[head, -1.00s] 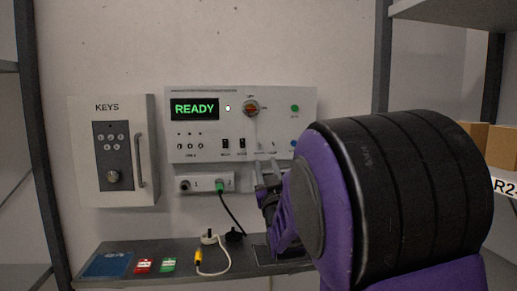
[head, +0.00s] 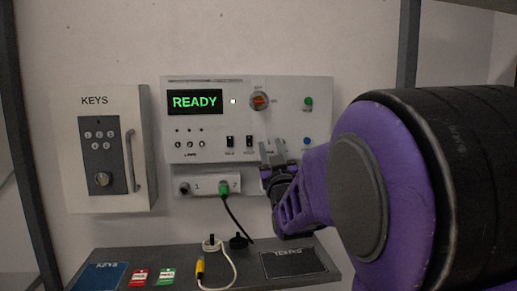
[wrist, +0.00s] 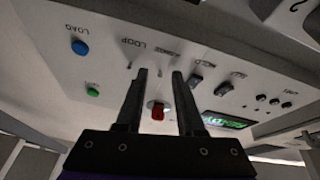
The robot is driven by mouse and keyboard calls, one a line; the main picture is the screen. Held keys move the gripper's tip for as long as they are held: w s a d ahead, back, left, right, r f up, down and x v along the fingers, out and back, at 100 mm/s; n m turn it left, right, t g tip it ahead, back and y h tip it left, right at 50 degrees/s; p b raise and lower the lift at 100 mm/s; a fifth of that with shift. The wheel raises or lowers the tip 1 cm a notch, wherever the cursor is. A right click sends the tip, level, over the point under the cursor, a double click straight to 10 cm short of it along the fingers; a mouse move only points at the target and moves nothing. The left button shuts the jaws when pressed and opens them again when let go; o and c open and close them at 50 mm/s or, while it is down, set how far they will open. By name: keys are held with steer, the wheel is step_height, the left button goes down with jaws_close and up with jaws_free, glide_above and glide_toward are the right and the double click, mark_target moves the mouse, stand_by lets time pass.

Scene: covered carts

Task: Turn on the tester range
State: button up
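The white tester panel (head: 205,140) hangs on the wall with a lit green READY display (head: 195,102). It carries a red-orange rotary knob (head: 260,101), dark rocker switches (head: 249,142), a green button (head: 308,102) and a blue button (head: 307,141). My gripper (head: 272,146) is at its lower right, hiding part of the switch row. In the wrist view the panel is upside down. The range label is too blurred to read surely; contact cannot be told.
A keys box (head: 105,150) with a keypad and handle is left of the tester. A port strip (head: 208,187) with a green plug (head: 224,188) sits below it. The shelf (head: 205,257) holds red and green tags, a yellow-ended white cable (head: 231,265) and a black plug.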

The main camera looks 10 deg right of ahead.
mark_target(268, 140)
jaws_close()
steer(key=shift+r, duration=0.15)
steer(key=r+g+p, duration=0.1)
steer(key=g+p, duration=0.1)
steer(key=p, duration=0.2)
steer(key=shift+s+r, duration=0.15)
steer(key=shift+r, duration=0.05)
steer(key=r+g+p, duration=0.1)
steer(key=g+p, duration=0.1)
steer(key=p, duration=0.2)
steer(key=shift+g, duration=0.3)
steer(key=shift+f+g+p, duration=0.1)
steer(key=shift+g+p, duration=0.5)
steer(key=shift+g, duration=0.8)
steer(key=shift+r+g+b, duration=0.25)
steer(key=shift+g+b, duration=0.55)
steer(key=shift+b, duration=0.15)
